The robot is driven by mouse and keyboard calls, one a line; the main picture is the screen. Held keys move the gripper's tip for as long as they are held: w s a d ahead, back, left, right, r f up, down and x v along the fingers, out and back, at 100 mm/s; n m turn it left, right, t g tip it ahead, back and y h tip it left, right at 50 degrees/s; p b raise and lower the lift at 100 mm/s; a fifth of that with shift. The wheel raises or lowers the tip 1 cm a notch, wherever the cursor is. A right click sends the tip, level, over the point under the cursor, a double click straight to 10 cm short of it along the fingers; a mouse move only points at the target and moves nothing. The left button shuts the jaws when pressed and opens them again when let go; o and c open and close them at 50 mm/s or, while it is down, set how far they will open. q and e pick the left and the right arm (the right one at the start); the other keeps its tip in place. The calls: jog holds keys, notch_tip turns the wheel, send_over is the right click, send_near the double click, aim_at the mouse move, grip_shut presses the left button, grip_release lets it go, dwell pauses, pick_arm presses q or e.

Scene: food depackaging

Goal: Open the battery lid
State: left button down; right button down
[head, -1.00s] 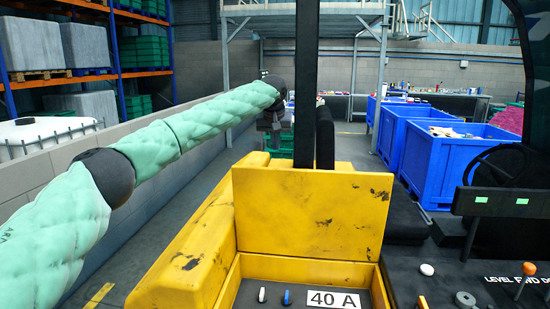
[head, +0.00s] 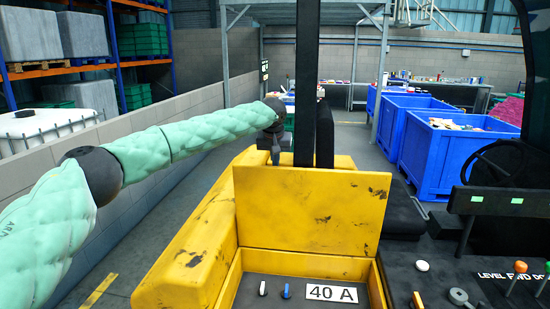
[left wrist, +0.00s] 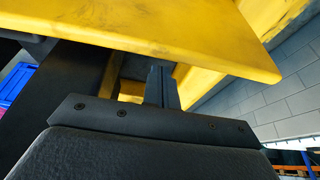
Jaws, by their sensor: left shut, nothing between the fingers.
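The battery lid (head: 310,212) is a scuffed yellow panel standing upright at the back of the yellow battery box (head: 228,278), so the box front compartment is uncovered. My left gripper (head: 275,152) is shut and empty, just above and behind the lid's top edge, left of the dark mast. In the left wrist view the shut fingers (left wrist: 162,87) point towards yellow surfaces, with a yellow panel (left wrist: 170,30) across the top. I cannot tell whether the fingers touch the lid. My right gripper is not in view.
A dark mast (head: 306,70) rises behind the lid. Inside the box are a "40 A" label (head: 332,293) and two small switches. A control panel and steering wheel (head: 500,172) are at right. Blue crates (head: 455,160) stand behind. A grey wall (head: 100,150) runs along the left.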

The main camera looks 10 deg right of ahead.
aim_at(274, 170)
pick_arm(q)
jog(key=shift+s+a+f, duration=0.1)
jog(key=shift+s, duration=0.3)
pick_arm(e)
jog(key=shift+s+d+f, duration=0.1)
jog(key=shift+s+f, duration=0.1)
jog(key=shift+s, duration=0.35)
